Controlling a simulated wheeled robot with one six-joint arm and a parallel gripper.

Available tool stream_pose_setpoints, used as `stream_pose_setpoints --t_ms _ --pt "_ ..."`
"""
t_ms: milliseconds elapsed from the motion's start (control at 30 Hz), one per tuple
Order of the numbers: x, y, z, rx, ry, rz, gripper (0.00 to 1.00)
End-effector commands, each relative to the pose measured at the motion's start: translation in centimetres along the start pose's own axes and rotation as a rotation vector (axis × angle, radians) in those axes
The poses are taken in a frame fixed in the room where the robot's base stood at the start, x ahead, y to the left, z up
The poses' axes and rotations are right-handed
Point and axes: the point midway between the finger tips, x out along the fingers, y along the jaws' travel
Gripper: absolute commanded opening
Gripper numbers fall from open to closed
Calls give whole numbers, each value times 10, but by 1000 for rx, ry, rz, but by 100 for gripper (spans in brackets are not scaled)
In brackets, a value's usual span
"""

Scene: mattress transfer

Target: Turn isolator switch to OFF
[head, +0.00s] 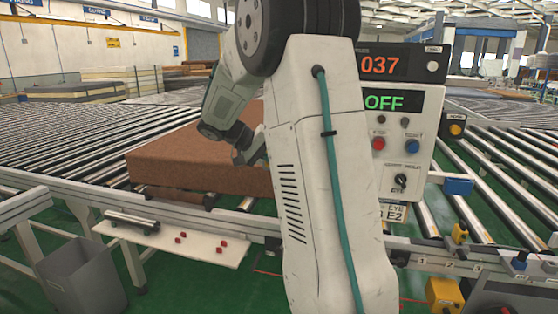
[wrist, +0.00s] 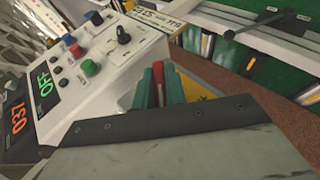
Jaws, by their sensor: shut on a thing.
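In the wrist view, my gripper (wrist: 157,68) shows as two teal fingers closed on a narrow red piece, which looks like the isolator switch handle (wrist: 159,84). A yellow patch with dark marks (wrist: 203,97) shows just beside the fingers, like the switch's backing. The handle's angle is hard to tell, as the fingers and the grey wrist cover hide much of it. In the head view, my arm hides the gripper and the switch. The control box (head: 440,80) stands just right of the arm, with an orange 037 display and a green OFF display (head: 392,102).
The box face carries several buttons and a black selector knob (head: 401,181). A brown mattress block (head: 190,160) lies on the rollers to the left. A grey bin (head: 82,280) and a white shelf with red pieces (head: 175,240) are lower left. Rollers surround the box.

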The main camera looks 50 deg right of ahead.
Motion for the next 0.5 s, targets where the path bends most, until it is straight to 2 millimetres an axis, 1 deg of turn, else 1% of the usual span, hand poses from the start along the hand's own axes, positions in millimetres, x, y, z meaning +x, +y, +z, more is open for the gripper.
stream_pose_setpoints --t_ms 33,500 --pt "-2 -1 -3 -16 8 39 0" --pt "-2 -2 -2 -173 8 424 0"
